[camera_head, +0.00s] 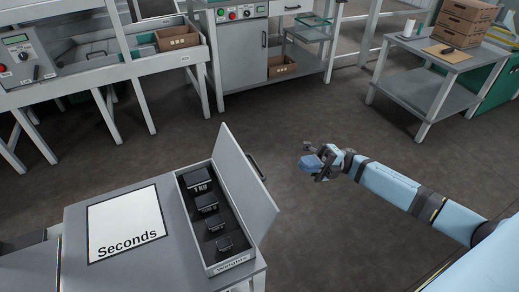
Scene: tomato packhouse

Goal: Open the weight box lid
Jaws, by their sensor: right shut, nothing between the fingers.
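The weight box (187,217) sits on a grey table at the lower left, with a "Weights" label on its front end. Its lid (241,187) stands open, tilted up and out to the right, with a dark handle (256,166) on its outer side. Several black weights (207,202) of differing size stand in a row inside. My right gripper (308,156) is to the right of the lid, apart from it, over the floor. It is shut and empty. My left gripper is not in view.
A white sheet marked "Seconds" (124,222) lies left of the box on the table (165,270). A side table (411,90) with stacked cartons (464,22) stands at the back right. A cabinet (245,52) and a grey bench (55,95) stand behind. The middle floor is clear.

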